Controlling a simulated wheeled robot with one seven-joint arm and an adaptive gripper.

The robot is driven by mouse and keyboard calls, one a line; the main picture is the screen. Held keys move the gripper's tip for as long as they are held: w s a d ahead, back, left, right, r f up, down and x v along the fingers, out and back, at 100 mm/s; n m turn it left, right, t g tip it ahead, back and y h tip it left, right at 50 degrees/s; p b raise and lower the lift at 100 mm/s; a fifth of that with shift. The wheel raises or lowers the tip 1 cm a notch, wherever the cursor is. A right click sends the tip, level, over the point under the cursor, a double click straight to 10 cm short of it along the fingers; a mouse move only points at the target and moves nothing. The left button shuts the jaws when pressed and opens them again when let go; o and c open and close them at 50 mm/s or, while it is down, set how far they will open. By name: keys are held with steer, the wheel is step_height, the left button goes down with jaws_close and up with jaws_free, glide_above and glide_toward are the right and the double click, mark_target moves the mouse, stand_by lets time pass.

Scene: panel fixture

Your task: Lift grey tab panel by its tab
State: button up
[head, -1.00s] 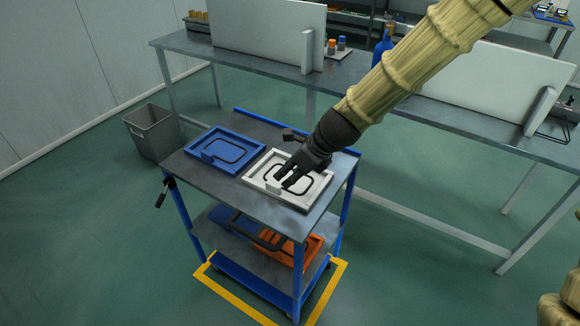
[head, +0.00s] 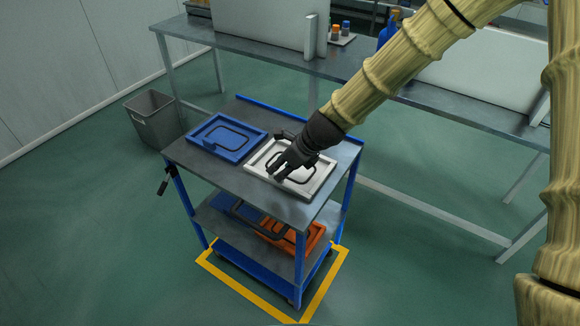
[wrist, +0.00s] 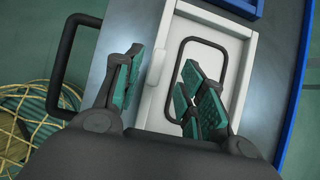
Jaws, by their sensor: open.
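The light grey tab panel (head: 308,191) lies flat on the right part of the cart top. It has a raised rim and a black loop on its face. In the wrist view the panel (wrist: 215,62) runs up the middle, and its pale upright tab (wrist: 157,68) shows at the left rim. My gripper (head: 276,172) is low over the panel's near-left side in the head view, where its fingers hide the tab.
A blue panel (head: 212,150) lies left of the grey one on the cart top (head: 225,178). An orange panel (head: 312,238) is on the lower shelf. A bin (head: 152,118) stands left, and a long bench (head: 250,50) stands behind.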

mark_target(276, 173)
steer(key=shift+s+p+x, duration=0.2)
steer(key=shift+p+x, duration=0.15)
steer(key=shift+x, duration=1.9)
jaws_close()
